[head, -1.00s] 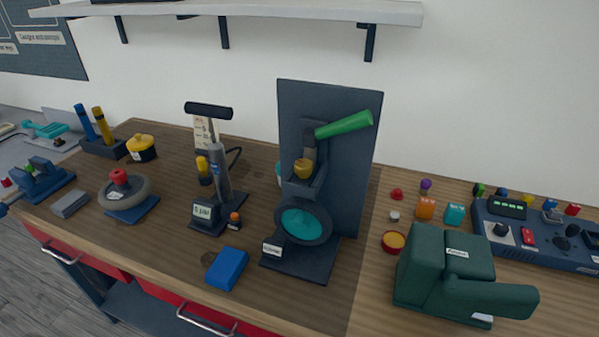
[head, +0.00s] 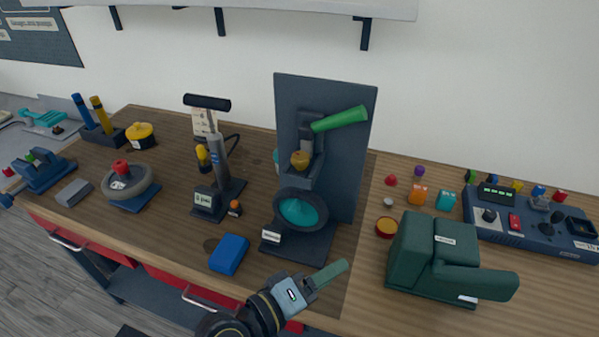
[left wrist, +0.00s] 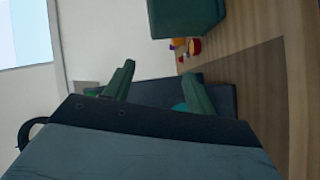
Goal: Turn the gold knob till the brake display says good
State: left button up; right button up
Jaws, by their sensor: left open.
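The gold knob (head: 300,159) sits on the dark brake stand (head: 345,100), below the green lever (head: 340,119) and above a teal disc (head: 303,212). A small white display plate (head: 271,237) is at the stand's base; its text is too small to read. My left gripper (head: 333,274) is above the table's front edge, in front of and below the stand, well apart from the knob. In the left wrist view the green fingers of my left gripper (left wrist: 160,85) are spread, with the dark stand behind them. The knob cannot be made out there. My right gripper is not in view.
A dark green machine (head: 440,255) stands right of the stand. A blue block (head: 229,254) lies to its left, near a pump (head: 215,150) with a small screen (head: 205,199). A control box (head: 530,225) is far right. A shelf (head: 270,8) hangs above.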

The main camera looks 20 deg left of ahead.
pick_arm(q)
notch_tip(320, 180, up, 9)
jog(key=w+a+n+t+y, duration=0.1)
jog(key=w+n+t, duration=0.1)
jog(key=n+t, duration=0.5)
jog(key=n+g+y, duration=0.2)
jog(key=n+y, duration=1)
jog(key=n, duration=1.2)
send_near(299, 164)
jog(key=w+p, duration=0.1)
jog(key=w, duration=0.2)
jog(key=w+a+p, duration=0.1)
jog(key=w, duration=0.2)
jog(key=w+p, duration=0.1)
jog(key=w, duration=0.3)
jog(key=shift+a+r, duration=0.15)
jog(key=shift+a, duration=0.15)
jog(key=shift+s, duration=0.1)
jog(key=c, duration=1)
jog(key=shift+m+h, duration=0.3)
